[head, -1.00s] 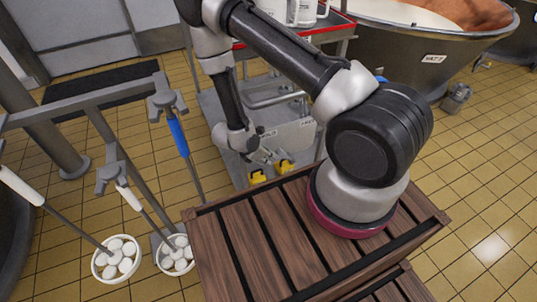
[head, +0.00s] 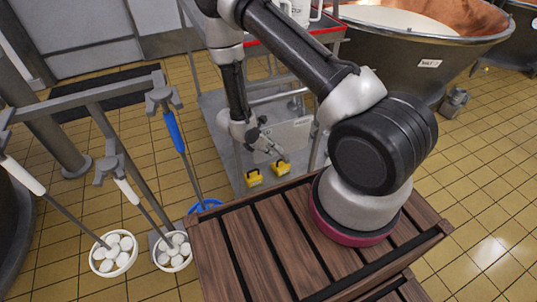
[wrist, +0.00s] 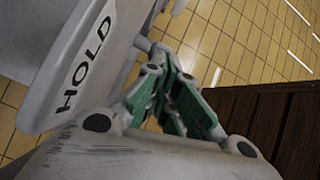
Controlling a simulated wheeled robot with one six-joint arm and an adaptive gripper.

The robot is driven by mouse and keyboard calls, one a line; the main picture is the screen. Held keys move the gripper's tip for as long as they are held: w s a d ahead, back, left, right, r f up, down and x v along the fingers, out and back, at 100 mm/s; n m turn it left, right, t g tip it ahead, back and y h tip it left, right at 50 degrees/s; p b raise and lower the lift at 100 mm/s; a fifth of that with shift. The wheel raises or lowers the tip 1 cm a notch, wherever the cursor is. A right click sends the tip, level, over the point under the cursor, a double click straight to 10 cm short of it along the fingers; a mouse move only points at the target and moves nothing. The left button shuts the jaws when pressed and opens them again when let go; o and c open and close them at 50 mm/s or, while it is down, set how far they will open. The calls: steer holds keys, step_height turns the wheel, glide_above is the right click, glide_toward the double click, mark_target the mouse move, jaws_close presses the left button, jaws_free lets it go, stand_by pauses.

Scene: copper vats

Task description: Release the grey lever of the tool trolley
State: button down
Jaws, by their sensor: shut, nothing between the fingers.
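The tool trolley (head: 213,103) is a grey frame with a red-edged top, beyond the wooden crate in the head view. A pale plate (head: 291,134) hangs on its near side. In the wrist view a pale grey panel marked HOLD (wrist: 88,62) fills the upper left. My gripper (head: 279,154) is low in front of the trolley, near that plate. In the wrist view my gripper (wrist: 172,68) is shut and empty, its green-padded fingers just right of the panel, with a short grey bar end (wrist: 151,45) by the tips. I cannot tell whether they touch, or which part is the lever.
A slatted wooden crate (head: 285,245) stands close in front, under my arm. Two yellow blocks (head: 254,178) are low at the trolley. A copper vat (head: 405,60) is behind right.

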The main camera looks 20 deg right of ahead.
steer(key=shift+d+r, duration=0.25)
steer(key=shift+d, duration=0.15)
steer(key=v, duration=0.7)
steer(key=shift+r, duration=0.2)
steer(key=shift+a, duration=0.2)
